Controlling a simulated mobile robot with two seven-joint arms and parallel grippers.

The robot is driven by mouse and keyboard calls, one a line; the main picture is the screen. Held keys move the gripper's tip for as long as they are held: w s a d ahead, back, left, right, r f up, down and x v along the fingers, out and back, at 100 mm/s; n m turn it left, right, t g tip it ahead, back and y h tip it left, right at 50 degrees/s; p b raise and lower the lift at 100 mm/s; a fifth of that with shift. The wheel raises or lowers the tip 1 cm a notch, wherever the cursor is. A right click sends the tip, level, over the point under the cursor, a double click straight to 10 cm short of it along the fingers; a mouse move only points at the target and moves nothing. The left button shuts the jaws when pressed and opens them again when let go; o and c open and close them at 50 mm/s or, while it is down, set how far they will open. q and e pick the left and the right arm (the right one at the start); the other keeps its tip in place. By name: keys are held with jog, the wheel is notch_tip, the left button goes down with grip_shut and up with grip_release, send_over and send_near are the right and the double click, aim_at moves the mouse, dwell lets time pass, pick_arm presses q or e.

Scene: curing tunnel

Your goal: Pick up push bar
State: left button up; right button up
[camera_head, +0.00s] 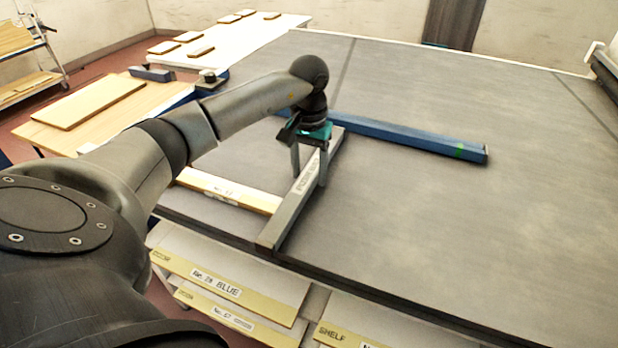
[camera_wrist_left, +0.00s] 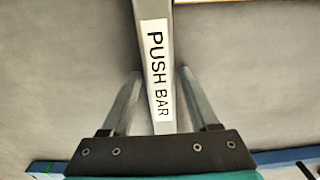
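The push bar (camera_head: 287,213) is a long grey bar with a white label, lying on the dark grey table top near its front edge. Its near end reaches the edge. In the left wrist view the bar (camera_wrist_left: 152,20) runs down the middle, and its label reads PUSH BAR. My left gripper (camera_head: 309,178) is over the bar, pointing down, with one finger on each side. In the wrist view the fingers (camera_wrist_left: 160,72) straddle the bar, with a slight gap on the right. Contact on the left is unclear. My right gripper is not in view.
A blue bar (camera_head: 400,137) with a green mark lies behind the push bar. A pale wooden strip (camera_head: 228,190) lies left of it. Labelled shelves (camera_head: 230,285) are below the front edge. Side tables with boards stand at the back left. The table's right side is clear.

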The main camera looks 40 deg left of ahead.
pick_arm(q)
grip_shut()
jog(key=shift+r, duration=0.1)
dwell(0.5)
